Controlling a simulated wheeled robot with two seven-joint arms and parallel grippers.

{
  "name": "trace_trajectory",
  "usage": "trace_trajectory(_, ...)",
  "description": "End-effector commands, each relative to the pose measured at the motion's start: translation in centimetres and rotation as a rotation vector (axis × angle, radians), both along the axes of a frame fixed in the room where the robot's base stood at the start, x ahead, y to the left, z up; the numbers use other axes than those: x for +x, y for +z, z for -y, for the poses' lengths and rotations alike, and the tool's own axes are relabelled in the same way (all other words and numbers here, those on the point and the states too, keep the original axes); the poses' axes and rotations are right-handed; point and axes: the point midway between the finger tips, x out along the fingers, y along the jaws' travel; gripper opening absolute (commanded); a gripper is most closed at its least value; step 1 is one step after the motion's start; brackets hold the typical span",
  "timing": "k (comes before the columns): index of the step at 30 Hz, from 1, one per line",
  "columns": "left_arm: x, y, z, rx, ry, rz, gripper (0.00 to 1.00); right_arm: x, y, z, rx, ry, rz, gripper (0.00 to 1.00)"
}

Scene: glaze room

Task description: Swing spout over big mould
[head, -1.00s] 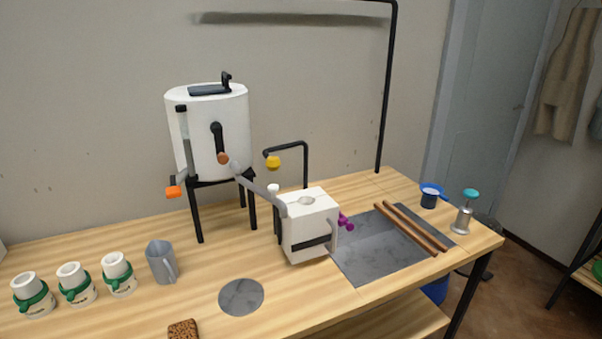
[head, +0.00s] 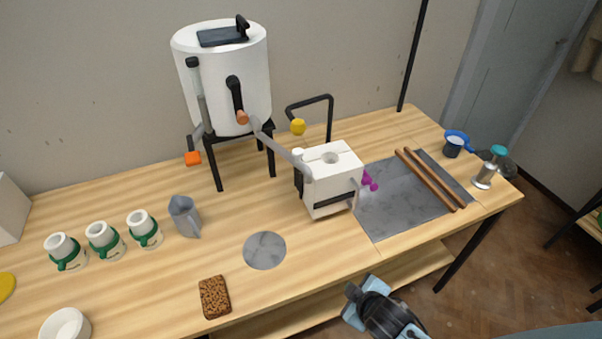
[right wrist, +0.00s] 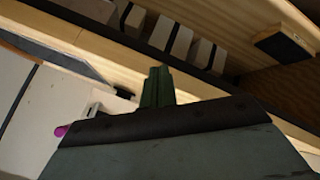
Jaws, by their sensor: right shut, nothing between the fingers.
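The spout (head: 281,147) is a grey pipe sloping down to the right from the front of the white tank (head: 228,80). Its outer end is at the left upper edge of the big mould (head: 330,190), left of the round hole in the mould's top. The mould is a white block with a dark strap. I cannot tell whether the spout touches it. My right gripper (head: 352,291) is low in front of the table's front edge, well away from the spout. It is shut and empty; its fingertips show in the right wrist view (right wrist: 157,86). My left gripper is not in view.
Small moulds with green bands (head: 103,240), a grey jug (head: 184,216) and a brown sponge (head: 214,297) stand left. A round grey disc (head: 264,250) lies before the mould. Wooden rods (head: 430,180) cross a grey slab at right. A black bent pipe (head: 311,99) rises behind the mould.

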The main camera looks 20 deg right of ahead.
Motion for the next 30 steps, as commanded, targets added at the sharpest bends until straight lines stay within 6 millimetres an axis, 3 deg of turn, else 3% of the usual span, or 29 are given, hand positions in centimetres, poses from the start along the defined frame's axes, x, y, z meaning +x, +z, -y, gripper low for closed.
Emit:
trace_trajectory(1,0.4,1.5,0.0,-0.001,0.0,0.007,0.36,1.8,5.0,-0.3,-0.045,0.055,0.091,0.0)
trace_trajectory(3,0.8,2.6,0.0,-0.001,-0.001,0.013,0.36,4.3,11.6,-1.0,-0.14,0.165,0.253,0.0)
trace_trajectory(6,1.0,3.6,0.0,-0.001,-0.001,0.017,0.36,6.7,19.8,-3.0,-0.304,0.363,0.503,0.0)
trace_trajectory(9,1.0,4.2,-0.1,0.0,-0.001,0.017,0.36,7.4,25.1,-5.3,-0.435,0.528,0.689,0.0)
trace_trajectory(10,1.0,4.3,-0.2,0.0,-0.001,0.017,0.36,7.4,26.0,-5.9,-0.464,0.562,0.726,0.0)
trace_trajectory(13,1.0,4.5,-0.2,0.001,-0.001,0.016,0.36,7.3,28.1,-7.1,-0.523,0.636,0.807,0.0)
trace_trajectory(17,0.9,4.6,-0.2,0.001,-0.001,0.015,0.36,7.8,28.7,-7.7,-0.545,0.662,0.836,0.0)
trace_trajectory(30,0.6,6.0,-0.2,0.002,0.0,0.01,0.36,15.1,28.4,-10.0,-0.541,0.656,0.832,0.0)
